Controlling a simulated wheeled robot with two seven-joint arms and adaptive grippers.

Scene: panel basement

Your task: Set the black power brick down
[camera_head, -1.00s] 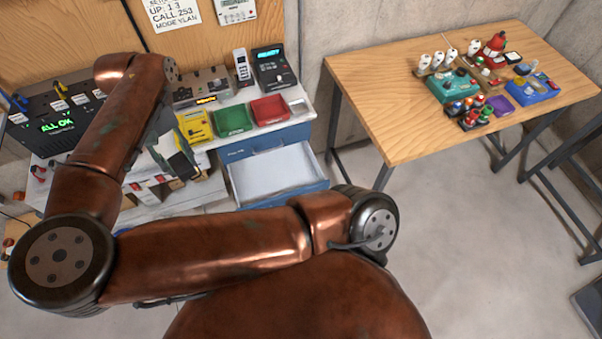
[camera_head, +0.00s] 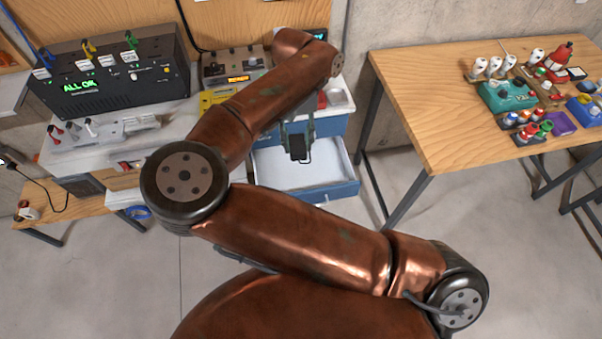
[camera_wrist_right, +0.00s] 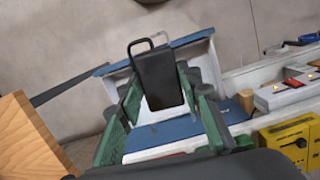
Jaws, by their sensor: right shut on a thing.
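The black power brick (camera_head: 299,149) hangs from my right gripper (camera_head: 297,129) in the head view, in front of the open drawer's pale inside. In the right wrist view the brick (camera_wrist_right: 158,80) stands out between the green finger pads of the gripper (camera_wrist_right: 160,92), with a dark cable loop at its end. The gripper is shut on it. The open drawer (camera_head: 342,191) has a blue front and a white, empty-looking inside. The brick appears above the drawer; I cannot tell the height. My left gripper is not in view.
My right arm covers part of the bench. A black box with a green display (camera_head: 110,80) and a yellow case (camera_head: 213,98) stand on the bench. A wooden table (camera_head: 430,110) with several small items is to the right. The floor (camera_head: 420,220) between looks clear.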

